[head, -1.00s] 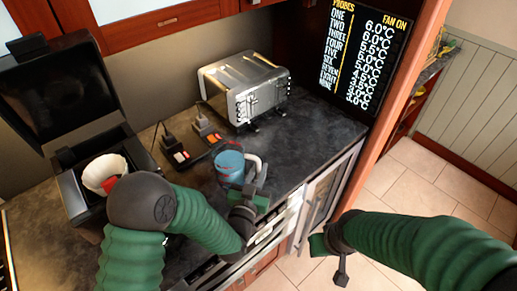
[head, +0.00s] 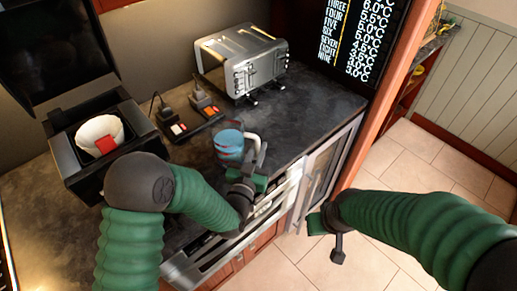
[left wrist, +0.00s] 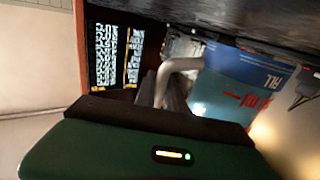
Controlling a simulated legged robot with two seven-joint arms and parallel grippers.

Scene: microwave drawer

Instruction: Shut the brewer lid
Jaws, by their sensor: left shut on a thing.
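The brewer (head: 92,150) is a dark machine at the left of the head view. Its lid (head: 45,50) stands open, tilted up at the back, and its top is cut off by the frame. A white filter (head: 100,135) with a red piece sits in the open brewer. My left gripper (head: 254,172) is shut on the handle of a blue mug (head: 229,148), right of the brewer. The mug (left wrist: 245,85) and its pale handle also show in the left wrist view. My right gripper (head: 325,222) is in front of the counter over the floor; its fingers are unclear.
A silver toaster (head: 240,62) stands at the back of the dark counter (head: 315,100). Plugs and a power strip (head: 190,120) lie between brewer and toaster. A display panel (head: 350,35) is at the back right. Some counter right of the mug is clear.

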